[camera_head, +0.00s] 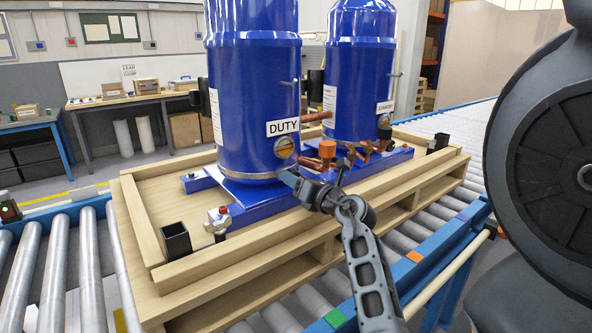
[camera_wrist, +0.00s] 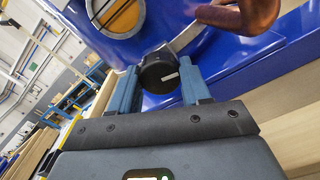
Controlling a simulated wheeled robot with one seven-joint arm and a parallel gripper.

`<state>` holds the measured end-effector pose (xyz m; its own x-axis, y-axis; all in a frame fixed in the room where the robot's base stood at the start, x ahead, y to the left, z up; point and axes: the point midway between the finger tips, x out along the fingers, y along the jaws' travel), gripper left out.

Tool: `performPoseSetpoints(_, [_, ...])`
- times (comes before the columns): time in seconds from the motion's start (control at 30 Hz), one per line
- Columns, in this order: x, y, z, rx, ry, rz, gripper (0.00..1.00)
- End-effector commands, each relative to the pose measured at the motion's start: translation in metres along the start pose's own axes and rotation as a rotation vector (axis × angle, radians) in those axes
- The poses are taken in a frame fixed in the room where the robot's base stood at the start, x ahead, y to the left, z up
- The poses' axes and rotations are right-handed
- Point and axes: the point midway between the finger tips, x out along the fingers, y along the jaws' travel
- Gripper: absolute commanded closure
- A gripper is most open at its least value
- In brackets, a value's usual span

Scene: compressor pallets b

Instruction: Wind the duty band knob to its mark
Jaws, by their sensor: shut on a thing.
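The duty compressor (camera_head: 254,90) is a blue upright cylinder with a white DUTY label; a metal band (camera_head: 250,176) circles its base. In the wrist view the duty band knob (camera_wrist: 159,73) is a round black knob with a short white line on its face, standing beside the silver band (camera_wrist: 187,36). My gripper (camera_wrist: 160,86) is shut on the knob, one blue-grey finger on each side. In the head view my gripper (camera_head: 292,181) reaches the lower front of the duty compressor, and the knob is hidden there. I cannot make out the mark on the band.
A round amber sight glass (camera_head: 284,147) sits just above the gripper, also in the wrist view (camera_wrist: 116,14). Copper fittings (camera_head: 327,150) are close on the right. The standby compressor (camera_head: 358,80) stands behind. A wooden pallet (camera_head: 215,262) on rollers carries both.

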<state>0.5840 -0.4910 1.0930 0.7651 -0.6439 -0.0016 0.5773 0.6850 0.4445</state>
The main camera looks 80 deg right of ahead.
Motion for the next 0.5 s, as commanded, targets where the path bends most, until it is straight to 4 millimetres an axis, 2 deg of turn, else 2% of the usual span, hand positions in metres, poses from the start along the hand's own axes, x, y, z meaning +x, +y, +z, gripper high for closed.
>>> performPoseSetpoints(0.5, [0.0005,-0.0003,-0.0004,0.485,-0.001,0.001,0.83])
